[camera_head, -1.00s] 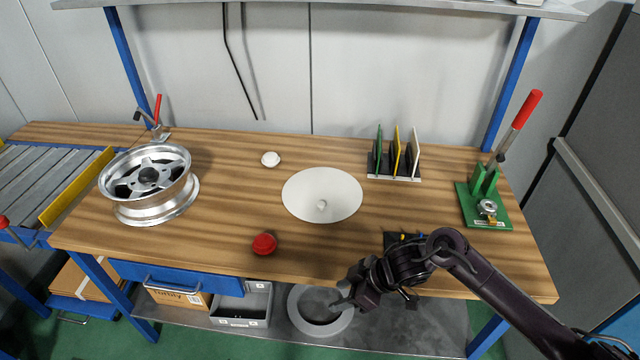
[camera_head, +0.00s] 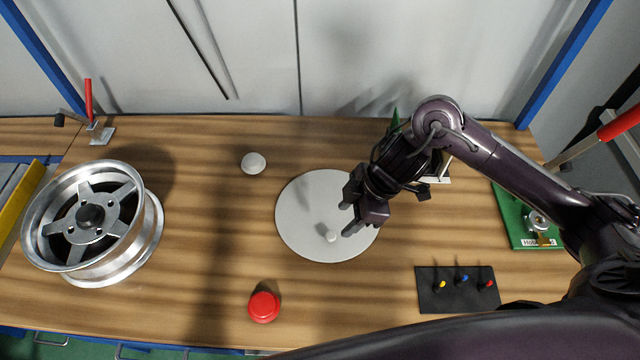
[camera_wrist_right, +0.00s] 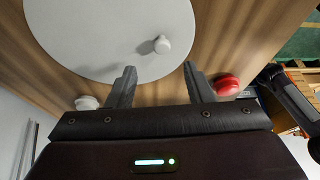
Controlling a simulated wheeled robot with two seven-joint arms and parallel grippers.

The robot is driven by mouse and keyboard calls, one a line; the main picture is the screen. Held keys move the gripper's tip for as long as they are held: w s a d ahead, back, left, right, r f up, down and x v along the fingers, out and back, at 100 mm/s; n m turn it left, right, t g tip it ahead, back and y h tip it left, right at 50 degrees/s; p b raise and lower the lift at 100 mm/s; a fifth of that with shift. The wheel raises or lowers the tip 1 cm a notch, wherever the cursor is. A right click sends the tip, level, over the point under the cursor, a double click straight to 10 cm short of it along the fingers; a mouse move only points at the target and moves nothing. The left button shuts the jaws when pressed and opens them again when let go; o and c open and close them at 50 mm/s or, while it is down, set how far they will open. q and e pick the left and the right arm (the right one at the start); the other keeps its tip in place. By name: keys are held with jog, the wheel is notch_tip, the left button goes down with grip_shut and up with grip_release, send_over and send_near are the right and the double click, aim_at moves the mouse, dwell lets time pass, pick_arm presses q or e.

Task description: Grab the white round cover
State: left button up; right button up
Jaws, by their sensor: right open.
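A large white round disc with a small knob, the white round cover (camera_head: 305,217), lies flat on the wooden table in the head view. Its knob (camera_head: 331,236) stands up near its front right part. The cover also fills the upper part of the right wrist view (camera_wrist_right: 95,30), with the knob (camera_wrist_right: 161,45) ahead of the fingers. My right gripper (camera_head: 348,219) is open and empty above the cover's right part, close to the knob, which is not between the fingers in the right wrist view. My left gripper is not in view.
A small white round piece (camera_head: 253,163) lies behind left of the cover. A red button (camera_head: 264,307) stands in front. A metal wheel (camera_head: 92,220) is at left. A black pad with coloured pegs (camera_head: 430,300) and a green fixture (camera_head: 512,222) are at right.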

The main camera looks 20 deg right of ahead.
aim_at(331, 235)
jog(key=x, duration=0.3)
jog(key=shift+s+r, duration=0.1)
jog(key=shift+s, duration=0.05)
jog(key=p+x, duration=0.1)
jog(key=x, duration=0.1)
jog(key=shift+s+a+f, duration=0.1)
jog(key=shift+a+f, duration=0.05)
jog(key=shift+f, duration=0.15)
jog(key=shift+x, duration=1.05)
jog(key=c, duration=0.7)
grip_shut()
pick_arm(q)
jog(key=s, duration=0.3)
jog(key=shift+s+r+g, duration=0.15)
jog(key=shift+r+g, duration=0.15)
